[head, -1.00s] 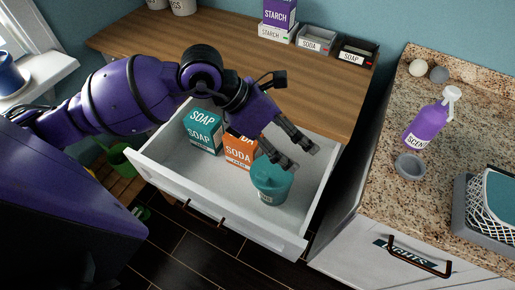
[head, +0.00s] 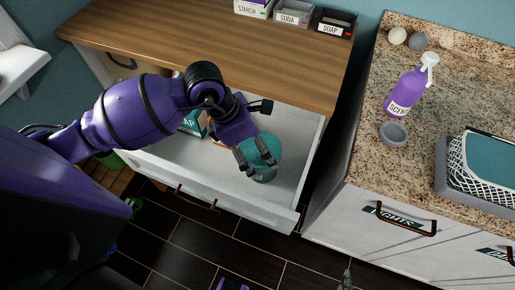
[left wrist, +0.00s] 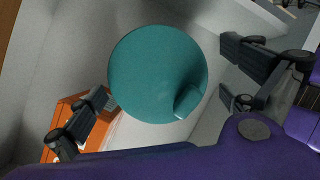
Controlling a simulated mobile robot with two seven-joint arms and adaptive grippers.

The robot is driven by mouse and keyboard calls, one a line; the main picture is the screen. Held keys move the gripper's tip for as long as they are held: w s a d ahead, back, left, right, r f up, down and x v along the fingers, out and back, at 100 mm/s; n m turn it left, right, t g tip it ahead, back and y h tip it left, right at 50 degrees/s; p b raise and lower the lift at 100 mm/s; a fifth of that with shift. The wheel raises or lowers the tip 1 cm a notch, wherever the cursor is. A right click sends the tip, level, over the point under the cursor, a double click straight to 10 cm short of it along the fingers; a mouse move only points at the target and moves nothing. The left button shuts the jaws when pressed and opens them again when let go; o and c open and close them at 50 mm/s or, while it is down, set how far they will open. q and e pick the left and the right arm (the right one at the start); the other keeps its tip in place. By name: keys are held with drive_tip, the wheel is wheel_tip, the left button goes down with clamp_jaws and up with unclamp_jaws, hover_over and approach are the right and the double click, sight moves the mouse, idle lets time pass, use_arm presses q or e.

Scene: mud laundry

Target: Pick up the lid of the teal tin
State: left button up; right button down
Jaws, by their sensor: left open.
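The teal tin (head: 264,172) stands in the open white drawer, with its round teal lid (head: 262,149) on top. The lid fills the middle of the left wrist view (left wrist: 150,70), with a small raised tab near its lower right edge. My left gripper (head: 257,160) is open and empty over the tin. In the left wrist view its fingers (left wrist: 162,85) are spread to either side of the lid. Whether they touch it I cannot tell. A grey tip at the bottom edge of the head view (head: 345,281) looks like part of my right gripper; its jaws are not clear.
The drawer (head: 215,190) also holds a teal soap box (head: 192,123) and an orange box (left wrist: 62,112), mostly hidden behind my arm in the head view. A wooden top (head: 190,45) lies behind the drawer. A granite counter (head: 440,95) with a purple spray bottle (head: 406,92) is at right.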

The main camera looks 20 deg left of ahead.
drive_tip(key=shift+w+a, duration=0.1)
use_arm(q)
drive_tip(key=c, duration=0.8)
use_arm(e)
drive_tip(key=shift+w+r, duration=0.1)
drive_tip(key=shift+w, duration=0.1)
